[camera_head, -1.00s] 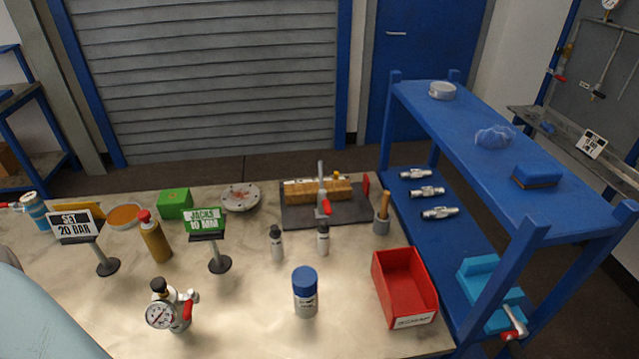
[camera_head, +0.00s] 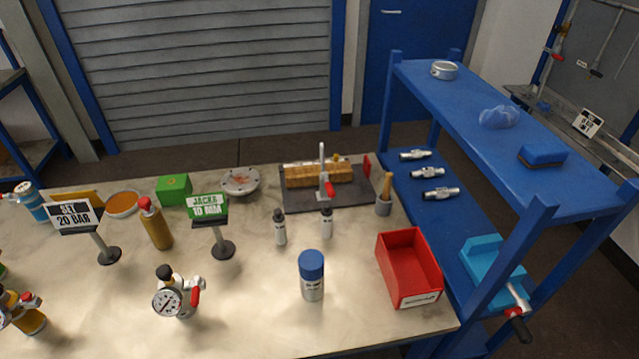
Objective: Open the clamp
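A clamp-like fixture (camera_head: 325,173) stands on a dark base plate (camera_head: 345,197) at the back of the table. It has an upright grey bar and a red part low on its front. A tan wooden block (camera_head: 300,177) lies behind it on the plate. Whether the clamp is open or shut is too small to tell. A cyan vice-like tool (camera_head: 488,262) with a grey bar and red-and-black handle is on the blue shelving at right. Neither of my grippers is in view.
A red bin (camera_head: 408,270), a blue-capped can (camera_head: 312,276), two small bottles, a pressure gauge (camera_head: 167,301) and two signs stand on the table (camera_head: 250,325). A blue shelf unit (camera_head: 470,115) adjoins at right. The table's front middle is clear.

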